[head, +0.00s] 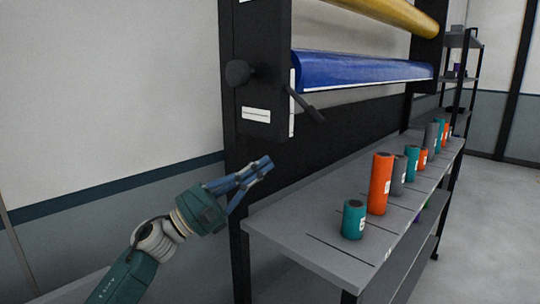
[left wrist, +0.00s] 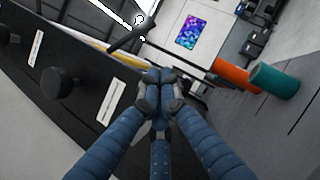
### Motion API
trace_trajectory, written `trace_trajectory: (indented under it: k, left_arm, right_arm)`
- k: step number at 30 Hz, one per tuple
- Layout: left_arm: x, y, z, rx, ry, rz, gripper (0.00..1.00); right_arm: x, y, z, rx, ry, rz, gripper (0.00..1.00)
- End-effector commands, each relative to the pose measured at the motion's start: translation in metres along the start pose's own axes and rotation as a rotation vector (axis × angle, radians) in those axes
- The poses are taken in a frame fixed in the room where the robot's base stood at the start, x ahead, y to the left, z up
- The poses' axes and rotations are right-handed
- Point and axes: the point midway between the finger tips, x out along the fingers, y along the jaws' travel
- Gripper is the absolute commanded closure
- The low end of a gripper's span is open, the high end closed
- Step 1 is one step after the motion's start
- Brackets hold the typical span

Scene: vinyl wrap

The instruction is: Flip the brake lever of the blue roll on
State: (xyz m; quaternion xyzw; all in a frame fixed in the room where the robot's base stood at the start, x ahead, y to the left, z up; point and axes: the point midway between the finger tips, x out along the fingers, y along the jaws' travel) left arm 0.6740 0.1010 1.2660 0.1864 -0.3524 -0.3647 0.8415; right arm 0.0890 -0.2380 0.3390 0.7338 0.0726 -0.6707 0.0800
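The blue roll (head: 360,68) is mounted level on the black rack, below a yellow roll. Its brake lever (head: 308,105), a dark bar with a thicker end, slants down to the right from the rack's end plate. A dark lever (left wrist: 132,35) also shows in the left wrist view, beyond the fingertips. My left gripper (head: 263,163) is below and left of the lever, apart from it, over the near end of the shelf. In the left wrist view its blue fingers (left wrist: 158,78) meet at the tips with nothing seen between them. My right gripper is out of view.
A round black knob (head: 238,73) sticks out left of the lever. The yellow roll (head: 390,14) hangs above. The grey shelf (head: 300,232) below carries several orange, teal and grey cylinders, the nearest being teal (head: 353,220). Space between gripper and lever looks clear.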

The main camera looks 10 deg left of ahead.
Motion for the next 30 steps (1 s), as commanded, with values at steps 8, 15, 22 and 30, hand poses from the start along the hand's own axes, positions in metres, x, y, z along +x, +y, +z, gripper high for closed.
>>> trace_trajectory:
  k: [8,15,22,30]
  left_arm:
    - [0.064,0.003,0.005,-0.002,-0.002,-0.001,1.00]
    - [0.099,0.003,0.019,0.000,0.000,-0.001,1.00]
    - [0.108,0.001,0.028,-0.001,0.001,0.000,1.00]
    - [0.108,0.000,0.028,-0.001,0.001,0.000,1.00]
  right_arm:
    - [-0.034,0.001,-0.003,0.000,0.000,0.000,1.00]
    - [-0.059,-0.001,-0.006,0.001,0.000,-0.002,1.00]
    - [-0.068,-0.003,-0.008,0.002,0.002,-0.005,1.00]
    - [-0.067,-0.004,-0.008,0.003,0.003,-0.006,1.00]
